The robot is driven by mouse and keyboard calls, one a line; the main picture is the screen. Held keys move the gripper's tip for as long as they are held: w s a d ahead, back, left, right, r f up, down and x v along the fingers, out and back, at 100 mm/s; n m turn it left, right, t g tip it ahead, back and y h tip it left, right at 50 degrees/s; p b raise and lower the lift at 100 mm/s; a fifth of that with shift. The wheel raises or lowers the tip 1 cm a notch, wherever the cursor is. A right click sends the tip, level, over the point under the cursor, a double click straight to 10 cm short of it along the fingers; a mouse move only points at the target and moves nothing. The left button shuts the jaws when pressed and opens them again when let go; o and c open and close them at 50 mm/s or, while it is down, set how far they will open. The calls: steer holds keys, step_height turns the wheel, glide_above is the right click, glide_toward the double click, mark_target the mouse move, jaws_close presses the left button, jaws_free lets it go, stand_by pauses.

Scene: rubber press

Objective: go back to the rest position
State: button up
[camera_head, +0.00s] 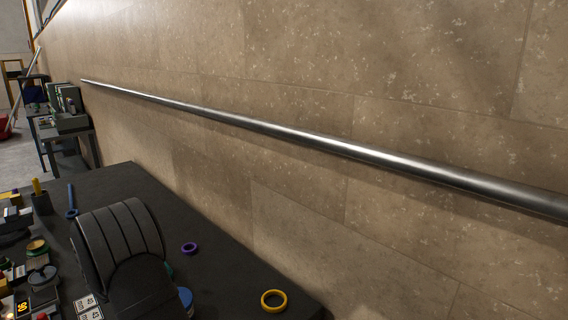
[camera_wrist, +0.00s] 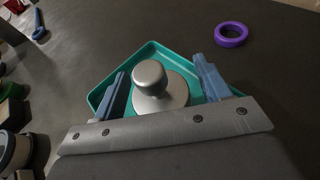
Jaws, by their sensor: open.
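My gripper (camera_wrist: 158,75) shows in the wrist view with its two blue fingers spread apart. Between them in the picture is a silver weight with a round knob (camera_wrist: 149,77) on a wide disc base. The weight sits in a teal tray (camera_wrist: 112,72). Neither finger visibly touches the knob, and I cannot tell how high the fingertips are above the tray. In the head view my gripper is hidden, and only a sliver of teal shows beside the dark ribbed part at lower left.
A purple ring (camera_head: 189,248) lies on the dark table (camera_head: 225,272); it also shows in the wrist view (camera_wrist: 231,34). A yellow ring (camera_head: 273,300) lies near the table's right edge. Several small items crowd the left side. A wall with a metal rail (camera_head: 330,145) borders the table.

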steer(key=shift+s+r, duration=0.1)
steer(key=shift+r, duration=1.7)
steer(key=shift+f, duration=0.1)
